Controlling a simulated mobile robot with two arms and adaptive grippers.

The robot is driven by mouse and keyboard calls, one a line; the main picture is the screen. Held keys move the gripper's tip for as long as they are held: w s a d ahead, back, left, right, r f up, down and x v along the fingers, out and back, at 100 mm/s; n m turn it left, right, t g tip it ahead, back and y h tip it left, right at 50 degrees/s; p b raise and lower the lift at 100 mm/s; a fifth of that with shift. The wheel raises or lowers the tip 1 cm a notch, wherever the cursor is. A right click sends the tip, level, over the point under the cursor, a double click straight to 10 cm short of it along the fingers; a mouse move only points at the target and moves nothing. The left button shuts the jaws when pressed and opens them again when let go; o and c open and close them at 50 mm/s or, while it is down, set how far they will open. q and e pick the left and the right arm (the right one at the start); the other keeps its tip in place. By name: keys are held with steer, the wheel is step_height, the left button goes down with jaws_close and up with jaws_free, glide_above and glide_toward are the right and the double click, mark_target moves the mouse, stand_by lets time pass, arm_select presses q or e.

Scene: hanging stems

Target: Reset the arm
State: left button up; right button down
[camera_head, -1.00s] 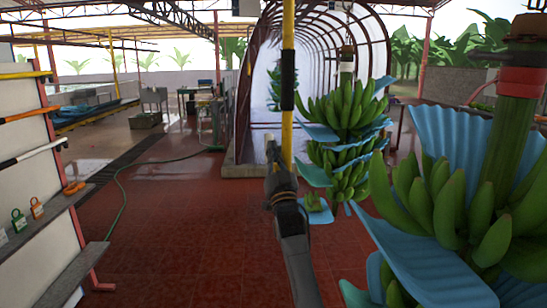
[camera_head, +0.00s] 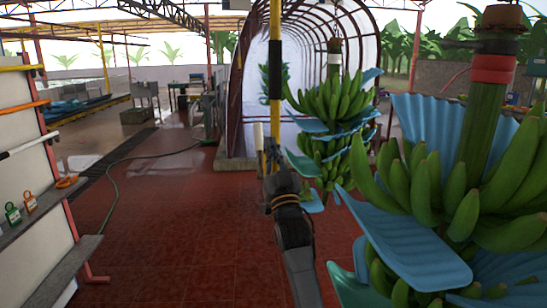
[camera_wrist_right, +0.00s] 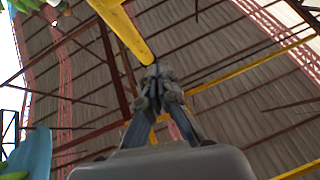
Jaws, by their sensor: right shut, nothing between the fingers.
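My right arm comes up from the bottom middle of the head view, and its gripper (camera_head: 268,158) points upward. It is shut and empty. In the right wrist view the two fingers (camera_wrist_right: 154,78) meet at their tips. A vertical yellow pole (camera_head: 275,125) with a black section lines up with the gripper in the head view. In the wrist view a yellow bar (camera_wrist_right: 124,32) runs down toward the fingertips; I cannot tell whether it touches them. My left gripper is not in view.
A large banana stem (camera_head: 488,130) with blue sheets hangs close on the right. Another stem (camera_head: 333,100) hangs behind, right of my gripper. A shelf rack (camera_head: 38,190) with padlocks and rods stands at the left. The red tiled floor (camera_head: 170,240) between is open.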

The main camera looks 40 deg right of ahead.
steer(key=shift+s+a+f, duration=0.15)
steer(key=shift+s+a, duration=0.05)
steer(key=shift+s, duration=0.25)
steer(key=shift+s+a+f, duration=0.15)
steer(key=shift+s, duration=0.25)
